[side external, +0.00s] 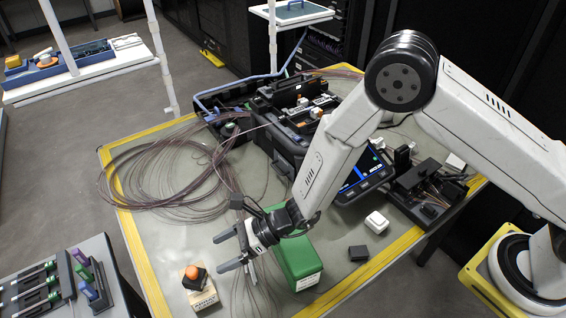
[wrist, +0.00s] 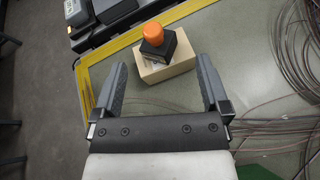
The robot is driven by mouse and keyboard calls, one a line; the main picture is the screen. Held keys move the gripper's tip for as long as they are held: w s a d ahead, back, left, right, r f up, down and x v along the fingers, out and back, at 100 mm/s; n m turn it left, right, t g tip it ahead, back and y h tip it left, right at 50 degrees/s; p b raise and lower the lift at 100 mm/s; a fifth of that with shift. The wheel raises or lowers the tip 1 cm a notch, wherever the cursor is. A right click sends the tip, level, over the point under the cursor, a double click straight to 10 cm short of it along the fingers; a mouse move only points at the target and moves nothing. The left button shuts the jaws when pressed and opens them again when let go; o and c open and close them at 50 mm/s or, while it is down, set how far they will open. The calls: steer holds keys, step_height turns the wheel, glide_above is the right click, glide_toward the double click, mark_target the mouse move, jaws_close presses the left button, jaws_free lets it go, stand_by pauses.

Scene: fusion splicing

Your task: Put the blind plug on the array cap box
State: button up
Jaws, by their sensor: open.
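A tan box (side external: 202,297) with dark lettering, which I take as the array cap box, stands near the front left of the table. On top of it sits a black block with an orange knob (side external: 193,274), which I take as the blind plug. It looks upright, slightly turned against the box. In the wrist view the plug (wrist: 153,40) rests on the tan box (wrist: 178,66), just beyond my fingers. My gripper (side external: 218,254) is open and empty, apart from the plug and to its upper right in the side view.
A green box (side external: 300,262) lies under my wrist. Coiled fibres (side external: 165,180) spread over the left of the table, with the splicer (side external: 290,140) behind. A side tray (side external: 60,280) stands front left.

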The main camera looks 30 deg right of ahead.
steer(key=shift+v, duration=2.3)
steer(key=shift+s+r, duration=0.1)
steer(key=s+d+r+n+g+h, duration=0.1)
steer(key=d+n, duration=0.1)
steer(key=s+d+r+n+g+h, duration=0.1)
steer(key=s+d+n, duration=0.1)
steer(key=n, duration=0.1)
steer(key=s+d+r+n+g, duration=0.2)
steer(key=d, duration=0.1)
steer(key=shift+h, duration=0.4)
steer(key=s+d+r+n+t+h, duration=0.1)
steer(key=d+r+n+h, duration=0.1)
steer(key=d+n, duration=0.3)
steer(key=s+d+r+n+t+h, duration=0.1)
steer(key=d+n+h, duration=0.3)
steer(key=d, duration=0.7)
steer(key=s+d+r+n+h, duration=0.2)
steer(key=d+r+n+h, duration=0.2)
steer(key=d+n, duration=0.2)
steer(key=shift+s+d+n+t, duration=0.3)
steer(key=shift+d+n+t, duration=0.1)
steer(key=shift+d, duration=0.75)
